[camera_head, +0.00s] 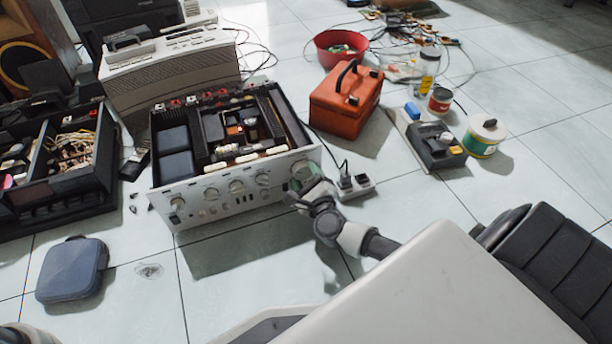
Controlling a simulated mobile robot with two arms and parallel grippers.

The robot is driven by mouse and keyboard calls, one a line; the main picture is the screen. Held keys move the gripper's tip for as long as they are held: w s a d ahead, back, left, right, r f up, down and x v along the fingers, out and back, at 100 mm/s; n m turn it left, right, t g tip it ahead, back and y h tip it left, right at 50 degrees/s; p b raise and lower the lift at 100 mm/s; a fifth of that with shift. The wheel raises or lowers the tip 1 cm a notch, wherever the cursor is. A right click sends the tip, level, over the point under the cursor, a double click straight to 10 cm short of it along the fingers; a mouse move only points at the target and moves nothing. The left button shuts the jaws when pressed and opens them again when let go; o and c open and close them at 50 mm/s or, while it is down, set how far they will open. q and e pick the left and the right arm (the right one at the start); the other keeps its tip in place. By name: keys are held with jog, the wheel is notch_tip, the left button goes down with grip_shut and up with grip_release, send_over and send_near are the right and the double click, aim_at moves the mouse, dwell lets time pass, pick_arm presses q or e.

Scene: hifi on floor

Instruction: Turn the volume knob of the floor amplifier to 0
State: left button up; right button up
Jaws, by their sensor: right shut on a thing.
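The floor amplifier (228,196) stands on the tiles left of centre with its top open and its silver front panel facing me. Several knobs line the panel. The large volume knob (301,172) is at the panel's right end. My right gripper (303,190) reaches in from the lower right and is shut at this knob, partly covering it. The knob's pointer and scale are too small to read. My left gripper is not in view.
An orange toolbox (345,105) stands behind the amplifier to the right. A power strip (354,186) lies just right of my gripper. Another opened unit (60,185) stands at left, and a blue case (72,270) lies at front left.

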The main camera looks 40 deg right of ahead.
jog(key=shift+r+n+p, duration=0.15)
jog(key=shift+n+p, duration=0.55)
jog(key=shift+p, duration=0.3)
jog(key=n+p, duration=0.2)
jog(key=shift+n+p, duration=0.3)
jog(key=n+p, duration=0.3)
jog(key=n, duration=0.1)
jog(key=shift+n, duration=0.3)
jog(key=n+p, duration=0.2)
jog(key=n, duration=0.1)
jog(key=shift+a+n+p, duration=0.1)
jog(key=shift+n+p, duration=0.2)
jog(key=n+p, duration=0.1)
jog(key=n, duration=0.2)
jog(key=shift+p, duration=0.3)
jog(key=shift+n, duration=0.7)
